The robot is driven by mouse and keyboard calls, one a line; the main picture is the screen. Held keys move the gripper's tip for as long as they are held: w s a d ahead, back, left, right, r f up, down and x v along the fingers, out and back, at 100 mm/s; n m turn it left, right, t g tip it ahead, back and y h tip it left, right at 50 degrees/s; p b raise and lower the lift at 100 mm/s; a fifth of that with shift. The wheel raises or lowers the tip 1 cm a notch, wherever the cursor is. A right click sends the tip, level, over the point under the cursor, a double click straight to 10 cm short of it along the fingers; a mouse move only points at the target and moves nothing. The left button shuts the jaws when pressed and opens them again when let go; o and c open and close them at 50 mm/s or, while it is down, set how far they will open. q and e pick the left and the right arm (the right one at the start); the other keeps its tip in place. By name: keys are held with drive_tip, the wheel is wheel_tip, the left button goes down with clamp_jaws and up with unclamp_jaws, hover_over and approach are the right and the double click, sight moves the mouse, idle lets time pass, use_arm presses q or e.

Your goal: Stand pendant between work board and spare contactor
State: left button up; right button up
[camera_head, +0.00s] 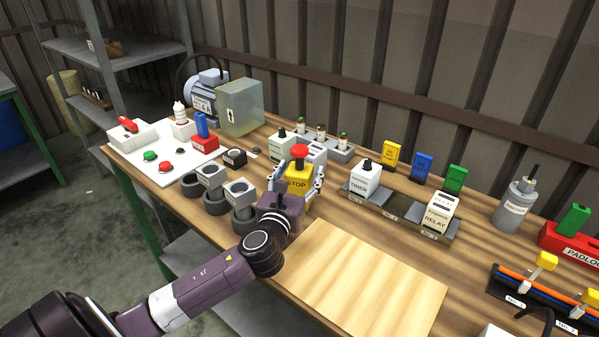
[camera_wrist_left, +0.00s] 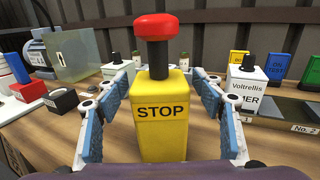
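The pendant (camera_head: 298,171) is a yellow box marked STOP with a red mushroom button on top. It stands upright, and it also fills the middle of the left wrist view (camera_wrist_left: 161,128). A pale wooden board (camera_head: 357,283), perhaps the work board, lies to the right of my left wrist. I cannot tell which part is the spare contactor. My right gripper is not in view.
Grey ring-shaped parts (camera_head: 240,194) stand close left of my gripper. A rail with TIMER (camera_head: 365,178) and RELAY (camera_head: 440,213) modules is to the right. A white panel (camera_head: 150,165) lies far left.

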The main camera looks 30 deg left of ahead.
use_arm(q)
drive_tip(key=shift+r, duration=0.15)
drive_tip(key=b+v, duration=0.1)
drive_tip(key=v, duration=1.1)
